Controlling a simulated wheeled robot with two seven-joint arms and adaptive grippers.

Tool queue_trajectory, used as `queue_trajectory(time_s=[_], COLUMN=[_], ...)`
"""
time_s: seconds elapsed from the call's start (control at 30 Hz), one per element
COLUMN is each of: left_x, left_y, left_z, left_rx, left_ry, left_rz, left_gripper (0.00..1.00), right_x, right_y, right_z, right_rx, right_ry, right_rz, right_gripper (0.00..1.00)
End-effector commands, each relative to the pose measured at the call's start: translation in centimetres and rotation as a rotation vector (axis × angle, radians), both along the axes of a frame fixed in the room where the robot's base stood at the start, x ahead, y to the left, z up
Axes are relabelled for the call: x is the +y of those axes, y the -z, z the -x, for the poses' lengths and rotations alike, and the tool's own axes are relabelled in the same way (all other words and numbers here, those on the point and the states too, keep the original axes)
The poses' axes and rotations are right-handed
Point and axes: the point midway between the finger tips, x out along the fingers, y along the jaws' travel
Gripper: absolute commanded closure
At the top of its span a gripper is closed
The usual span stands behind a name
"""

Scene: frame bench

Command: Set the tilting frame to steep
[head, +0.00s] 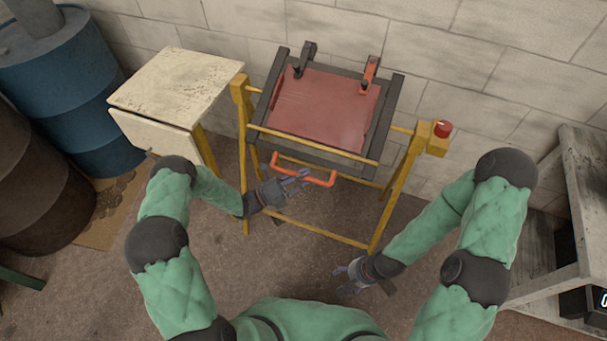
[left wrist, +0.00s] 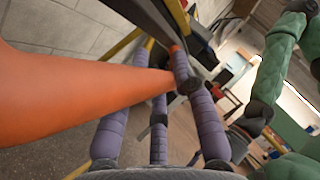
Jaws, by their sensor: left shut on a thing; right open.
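The tilting frame (head: 391,100) is a dark rectangular frame around a red panel (head: 322,108), carried between the posts of a yellow stand (head: 398,185). It slopes, with its lower edge towards me. An orange-red handle (head: 320,181) hangs from the lower edge. My left gripper (head: 296,184) is shut on this handle. In the left wrist view the purple fingers of my left gripper (left wrist: 165,88) close about the large orange handle bar (left wrist: 75,95). My right gripper (head: 343,277) is open and empty, low in front of the stand. A red knob (head: 442,129) sits on the right post.
A dark clamp (head: 306,56) and an orange one (head: 371,69) stand on the frame's upper edge. A worn cream cabinet (head: 178,82) and blue barrel (head: 62,85) are at left. A grey bench (head: 582,165) is at right. The block wall stands close behind.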

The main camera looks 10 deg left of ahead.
Motion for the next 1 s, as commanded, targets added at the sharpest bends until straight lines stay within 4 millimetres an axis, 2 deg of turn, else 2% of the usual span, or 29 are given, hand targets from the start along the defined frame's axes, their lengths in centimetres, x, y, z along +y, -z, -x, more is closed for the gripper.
queue_trajectory(time_s=[0.2,0.7,0.73,0.8,1.0], left_x=[-0.06,-0.06,-0.06,-0.04,-0.01], left_y=[0.8,1.07,1.08,1.05,0.92], left_z=[0.1,0.07,0.06,0.06,0.07], left_rx=[0.005,0.006,0.007,0.006,0.002], left_ry=[0.003,-0.001,-0.002,-0.002,-0.001], left_rz=[0.0,-0.004,-0.003,-0.003,-0.002], left_gripper=[1.0,1.0,0.66,0.49,0.49], right_x=[0.0,0.0,0.0,0.0,0.0], right_y=[0.32,0.38,0.38,0.38,0.36], right_z=[-0.01,0.0,0.0,0.01,0.0], right_rx=[0.0,0.0,0.0,0.0,0.0], right_ry=[0.0,0.0,0.0,0.0,0.0], right_rz=[0.0,0.0,0.0,0.0,0.0], right_gripper=[0.31,0.31,0.31,0.31,0.31])
